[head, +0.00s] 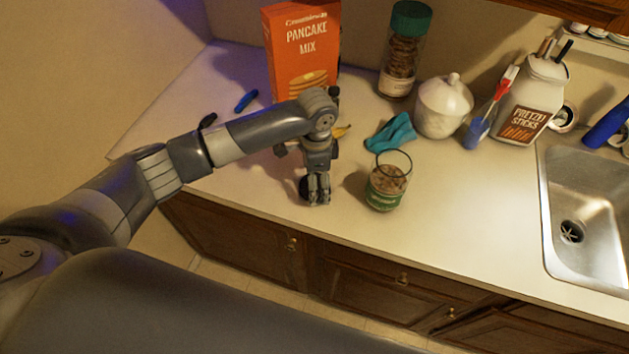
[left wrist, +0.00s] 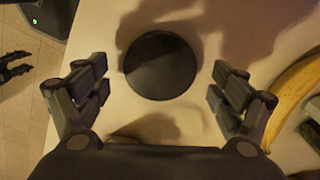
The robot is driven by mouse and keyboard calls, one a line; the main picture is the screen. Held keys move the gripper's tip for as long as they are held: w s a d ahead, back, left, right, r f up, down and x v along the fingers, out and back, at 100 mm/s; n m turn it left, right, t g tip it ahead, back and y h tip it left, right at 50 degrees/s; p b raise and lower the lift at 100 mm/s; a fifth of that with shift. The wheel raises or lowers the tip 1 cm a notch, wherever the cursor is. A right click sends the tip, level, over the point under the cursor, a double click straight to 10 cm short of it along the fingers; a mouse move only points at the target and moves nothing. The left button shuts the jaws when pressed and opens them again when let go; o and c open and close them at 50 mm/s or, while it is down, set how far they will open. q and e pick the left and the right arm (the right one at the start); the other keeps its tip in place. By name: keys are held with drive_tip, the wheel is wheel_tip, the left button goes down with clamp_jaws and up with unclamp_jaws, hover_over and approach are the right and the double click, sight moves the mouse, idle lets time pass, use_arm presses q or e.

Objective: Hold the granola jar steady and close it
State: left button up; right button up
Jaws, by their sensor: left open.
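The granola jar (head: 385,190) is a clear glass jar with a green label, standing upright and uncovered on the counter. A dark round lid (left wrist: 160,65) lies flat on the counter left of the jar; in the head view it is partly hidden behind my left gripper (head: 318,198). My left gripper points down over the lid. In the left wrist view its open fingers (left wrist: 160,92) are spread on both sides of the lid, with nothing between them. A dark gripper (left wrist: 14,64), apparently my right one, hangs over the floor at the left edge; its opening is unclear.
An orange pancake mix box (head: 303,45), a green-capped jar (head: 405,50), a white lidded pot (head: 443,106) and a pretzel jar (head: 527,100) stand behind. A teal cloth (head: 392,132) and a banana (left wrist: 292,90) lie nearer. The sink (head: 590,215) is right; counter before it is clear.

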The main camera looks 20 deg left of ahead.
use_arm(q)
drive_tip(key=shift+f, duration=0.45)
drive_tip(key=c, duration=0.8)
drive_tip(key=shift+r, duration=0.15)
drive_tip(key=shift+r+b, duration=0.25)
drive_tip(key=shift+b, duration=0.05)
wheel_tip(320, 180, up, 2)
drive_tip(key=shift+w+d+r+b, duration=0.1)
drive_tip(key=shift+b, duration=0.65)
drive_tip(key=s+b, duration=0.1)
drive_tip(key=s, duration=0.4)
drive_tip(key=s+r+b, duration=0.1)
drive_tip(key=s, duration=0.4)
drive_tip(key=s+d+r+b, duration=0.1)
drive_tip(key=s, duration=0.5)
drive_tip(key=shift+s, duration=0.1)
